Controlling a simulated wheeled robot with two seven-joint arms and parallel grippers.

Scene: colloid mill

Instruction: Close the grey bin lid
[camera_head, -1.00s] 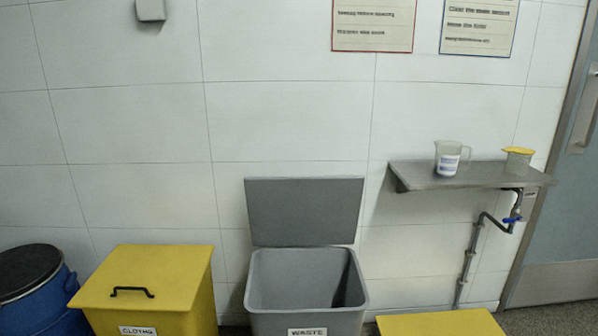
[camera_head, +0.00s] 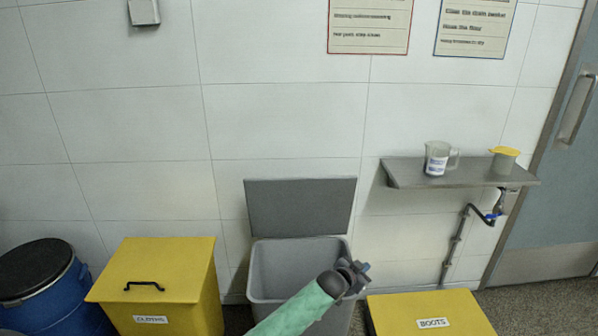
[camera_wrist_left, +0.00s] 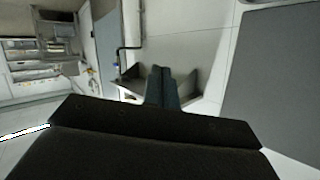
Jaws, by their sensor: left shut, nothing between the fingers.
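The grey bin (camera_head: 268,270) labelled waste in the earlier frame stands against the wall, with its grey lid (camera_head: 300,205) raised upright at the back. My left arm's green sleeve crosses the front of the bin and hides its label. My left gripper (camera_head: 362,269) is at the bin's right rim in the picture, in front of and below the lid. In the left wrist view my left gripper (camera_wrist_left: 162,72) has its fingers together and empty. A grey panel, apparently the lid (camera_wrist_left: 275,90), fills the right side there, apart from the fingers. My right gripper is not in view.
A yellow cloths bin (camera_head: 165,270) stands left of the grey bin, with a blue drum (camera_head: 50,300) beyond it. A yellow boots bin (camera_head: 430,312) is close on the right. A wall shelf (camera_head: 460,176) holds a jug (camera_head: 437,158) and a yellow-topped container (camera_head: 504,160).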

